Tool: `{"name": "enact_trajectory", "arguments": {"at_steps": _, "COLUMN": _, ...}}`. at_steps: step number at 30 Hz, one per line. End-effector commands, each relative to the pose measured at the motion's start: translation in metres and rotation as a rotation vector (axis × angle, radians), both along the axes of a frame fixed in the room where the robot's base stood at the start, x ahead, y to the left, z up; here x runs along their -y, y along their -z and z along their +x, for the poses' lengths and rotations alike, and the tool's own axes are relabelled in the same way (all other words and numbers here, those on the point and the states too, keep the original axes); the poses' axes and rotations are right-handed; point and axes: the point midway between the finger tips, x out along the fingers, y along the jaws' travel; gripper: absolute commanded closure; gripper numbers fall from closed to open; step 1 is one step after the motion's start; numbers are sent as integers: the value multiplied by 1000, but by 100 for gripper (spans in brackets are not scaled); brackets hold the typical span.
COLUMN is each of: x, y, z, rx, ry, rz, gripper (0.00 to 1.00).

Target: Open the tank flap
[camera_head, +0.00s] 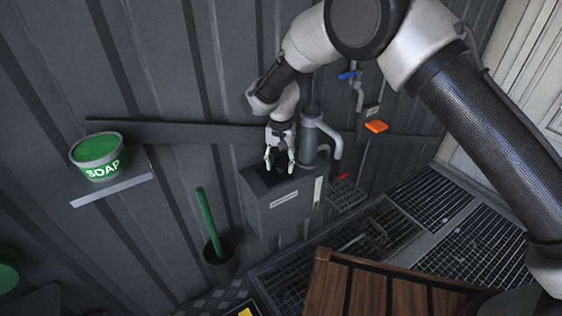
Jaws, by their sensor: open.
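A dark grey tank (276,216) with a small white label stands against the ribbed metal wall, in the middle of the head view. My gripper (279,168) is open and points down at the tank's top, its fingertips close above or at the top face. I cannot tell whether they touch it. A dark patch on the top, between and behind the fingers, may be the flap or an opening; my gripper partly hides it, and I cannot tell whether the flap is open or shut.
A grey pipe (311,136) rises right behind the tank. A soap tub (97,158) sits on a wall shelf at left. A green-handled brush (208,222) stands in a black holder. A wooden slatted surface (400,290) lies in front, with floor grating (470,245) to the right.

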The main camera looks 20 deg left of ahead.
Motion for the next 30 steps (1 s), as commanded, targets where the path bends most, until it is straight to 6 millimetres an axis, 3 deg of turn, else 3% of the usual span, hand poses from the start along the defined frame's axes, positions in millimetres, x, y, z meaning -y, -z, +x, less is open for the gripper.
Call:
{"name": "enact_trajectory", "arguments": {"at_steps": 9, "x": 0, "y": 4, "z": 0, "rx": 0, "ry": 0, "rz": 0, "gripper": 52}}
{"name": "enact_trajectory", "arguments": {"at_steps": 17, "x": 0, "y": 4, "z": 0, "rx": 0, "ry": 0, "rz": 0, "gripper": 100}}
{"name": "enact_trajectory", "arguments": {"at_steps": 30, "x": -2, "y": -1, "z": -3, "rx": 41, "ry": -4, "rz": -36, "gripper": 100}}
